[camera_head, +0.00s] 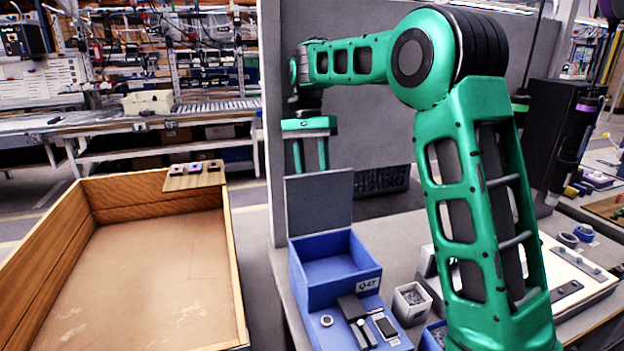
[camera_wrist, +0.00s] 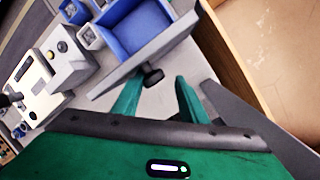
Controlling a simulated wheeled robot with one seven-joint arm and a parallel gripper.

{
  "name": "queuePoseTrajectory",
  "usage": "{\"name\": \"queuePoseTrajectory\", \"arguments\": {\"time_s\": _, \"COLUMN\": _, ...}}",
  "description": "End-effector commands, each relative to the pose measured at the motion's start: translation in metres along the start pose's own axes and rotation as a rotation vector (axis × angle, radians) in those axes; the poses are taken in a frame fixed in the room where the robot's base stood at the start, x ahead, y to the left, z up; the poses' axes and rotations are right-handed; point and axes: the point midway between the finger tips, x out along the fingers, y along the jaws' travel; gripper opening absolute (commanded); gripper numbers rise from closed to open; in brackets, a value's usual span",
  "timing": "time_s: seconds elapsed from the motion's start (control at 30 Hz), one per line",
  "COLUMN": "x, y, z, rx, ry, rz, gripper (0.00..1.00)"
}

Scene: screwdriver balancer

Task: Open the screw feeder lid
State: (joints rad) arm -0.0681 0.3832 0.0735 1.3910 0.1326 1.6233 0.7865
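The screw feeder is a blue box (camera_head: 330,278) with a "Q47" label, in the middle of the head view. Its grey lid (camera_head: 318,202) stands upright at the back of the box, and the box's inside shows. In the wrist view the lid (camera_wrist: 140,60) is seen edge-on and tilted, with a black knob (camera_wrist: 152,76) on its outer face. My gripper (camera_head: 311,170) points down just above and behind the lid. Its two green fingers are apart, with the knob showing between their tips in the wrist view (camera_wrist: 160,88). I cannot tell whether they touch it.
A wooden-walled bin (camera_head: 150,270) stands left of the table, its floor mostly bare. A small white container (camera_head: 411,303) stands right of the feeder. A dark grey panel (camera_head: 345,80) rises behind my gripper. A white fixture (camera_head: 560,280) lies further right, partly behind my arm.

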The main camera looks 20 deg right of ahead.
Motion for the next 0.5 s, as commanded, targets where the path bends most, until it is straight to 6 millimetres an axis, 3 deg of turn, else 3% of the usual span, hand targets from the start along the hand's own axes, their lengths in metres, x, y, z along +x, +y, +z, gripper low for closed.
{"name": "queuePoseTrajectory", "arguments": {"time_s": 0.33, "x": -0.04, "y": 0.004, "z": 0.007, "rx": -0.004, "ry": 0.002, "rz": -0.004, "gripper": 0.45}}
{"name": "queuePoseTrajectory", "arguments": {"time_s": 0.5, "x": -0.053, "y": 0.002, "z": 0.037, "rx": -0.003, "ry": 0.001, "rz": -0.002, "gripper": 0.45}}
